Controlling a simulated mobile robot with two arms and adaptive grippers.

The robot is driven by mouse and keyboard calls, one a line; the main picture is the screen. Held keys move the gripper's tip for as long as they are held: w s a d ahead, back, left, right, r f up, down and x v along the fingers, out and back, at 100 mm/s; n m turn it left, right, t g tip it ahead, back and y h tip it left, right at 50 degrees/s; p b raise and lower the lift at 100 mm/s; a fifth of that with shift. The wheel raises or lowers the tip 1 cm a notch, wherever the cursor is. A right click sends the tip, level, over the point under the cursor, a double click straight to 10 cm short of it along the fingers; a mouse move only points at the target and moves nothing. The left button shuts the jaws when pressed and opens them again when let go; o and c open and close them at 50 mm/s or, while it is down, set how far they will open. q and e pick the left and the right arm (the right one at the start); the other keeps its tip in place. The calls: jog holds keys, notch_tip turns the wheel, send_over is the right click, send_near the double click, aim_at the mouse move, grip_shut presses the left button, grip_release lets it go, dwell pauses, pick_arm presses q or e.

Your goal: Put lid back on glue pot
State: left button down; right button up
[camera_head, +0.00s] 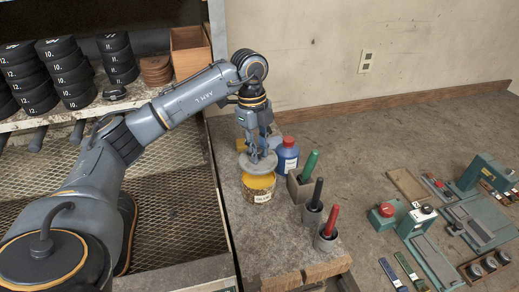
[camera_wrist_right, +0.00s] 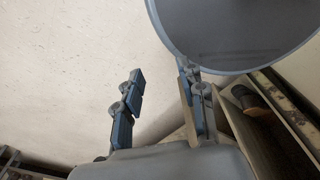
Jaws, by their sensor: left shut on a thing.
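The glue pot (camera_head: 259,189) stands on the bench top in the head view, with yellow at its top and a pale label on its front. My left gripper (camera_head: 258,151) is shut on the round grey lid (camera_head: 258,165) and points down. The lid is over the back part of the pot, roughly level; yellow shows below its front edge. I cannot tell whether the lid touches the rim. My right gripper (camera_wrist_right: 160,105) shows only in the right wrist view, its fingers apart and nothing seen between them.
A blue container (camera_head: 287,155) stands close to the right of the lid. Green (camera_head: 310,166), black (camera_head: 317,193) and red-handled (camera_head: 331,221) tools stand in holders to the right of the pot. Stacked black rolls (camera_head: 70,72) fill the shelf at left.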

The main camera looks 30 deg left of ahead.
pick_arm(q)
notch_tip(320, 180, down, 4)
jog(key=b, duration=0.2)
jog(key=shift+r+b, duration=0.15)
jog(key=shift+b, duration=0.2)
jog(key=shift+f+b, duration=0.45)
jog(key=shift+f, duration=0.5)
pick_arm(e)
jog(key=shift+w+d+f, duration=0.1)
jog(key=shift+w+f, duration=0.1)
jog(key=shift+f, duration=0.45)
jog(key=shift+w+d+f, duration=0.15)
jog(key=shift+w+f, duration=0.1)
jog(key=shift+f, duration=0.4)
jog(key=shift+w+d+f, duration=0.1)
jog(key=shift+w+f, duration=0.1)
jog(key=shift+f, duration=0.45)
pick_arm(q)
jog(key=shift+r, duration=0.1)
pick_arm(e)
jog(key=shift+s+r, duration=0.15)
pick_arm(q)
jog(key=shift+p, duration=0.3)
pick_arm(e)
jog(key=shift+a+r, duration=0.1)
jog(key=shift+a, duration=0.1)
pick_arm(q)
jog(key=shift+f, duration=0.2)
pick_arm(e)
jog(key=shift+d+r, duration=0.15)
